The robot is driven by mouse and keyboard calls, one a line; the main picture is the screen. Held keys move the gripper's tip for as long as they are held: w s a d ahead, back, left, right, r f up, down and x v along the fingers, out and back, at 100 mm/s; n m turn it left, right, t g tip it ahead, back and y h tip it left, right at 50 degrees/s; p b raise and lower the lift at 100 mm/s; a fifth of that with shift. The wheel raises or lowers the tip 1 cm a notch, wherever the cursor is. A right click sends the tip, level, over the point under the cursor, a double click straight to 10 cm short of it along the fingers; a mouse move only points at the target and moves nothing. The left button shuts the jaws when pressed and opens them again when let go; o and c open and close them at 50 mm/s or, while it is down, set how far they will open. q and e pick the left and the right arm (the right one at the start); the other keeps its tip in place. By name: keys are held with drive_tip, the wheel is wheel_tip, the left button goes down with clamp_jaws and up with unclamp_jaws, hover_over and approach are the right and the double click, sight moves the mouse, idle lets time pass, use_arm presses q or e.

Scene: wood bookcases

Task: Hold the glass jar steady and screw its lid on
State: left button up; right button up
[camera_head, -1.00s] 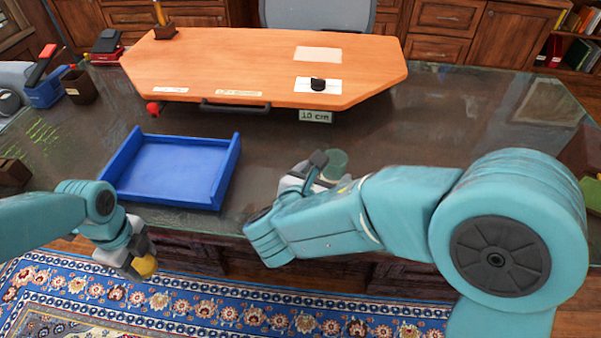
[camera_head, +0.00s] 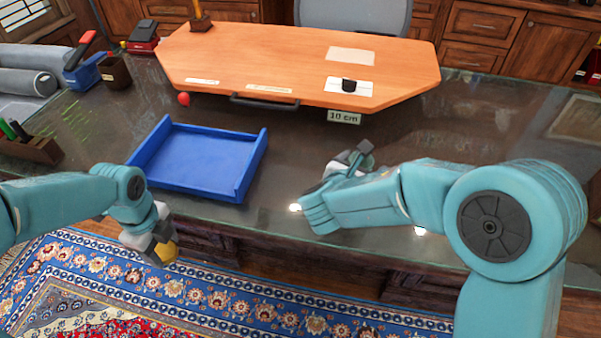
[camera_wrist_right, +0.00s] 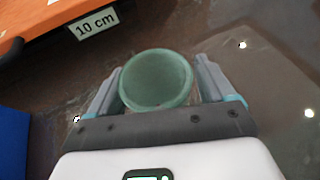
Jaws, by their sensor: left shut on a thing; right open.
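A round green thing with a rim (camera_wrist_right: 157,80), which looks like the glass jar seen from above, stands between the fingers of my right gripper (camera_wrist_right: 160,72) in the right wrist view. The fingers are open, one on each side of it. In the head view my right gripper (camera_head: 352,160) is over the desk's front part, and its wrist mostly hides the green thing. My left gripper (camera_head: 162,250) is in front of the desk edge, above the rug, shut on a yellow thing (camera_head: 170,252). The gripper partly hides it, and I cannot tell whether it is the lid.
A blue tray (camera_head: 205,160) lies on the dark desk (camera_head: 300,140) left of my right gripper. The desk right of the board is mostly clear.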

use_arm(q)
drive_tip(key=shift+s, duration=0.1)
use_arm(e)
drive_tip(key=shift+w, duration=0.1)
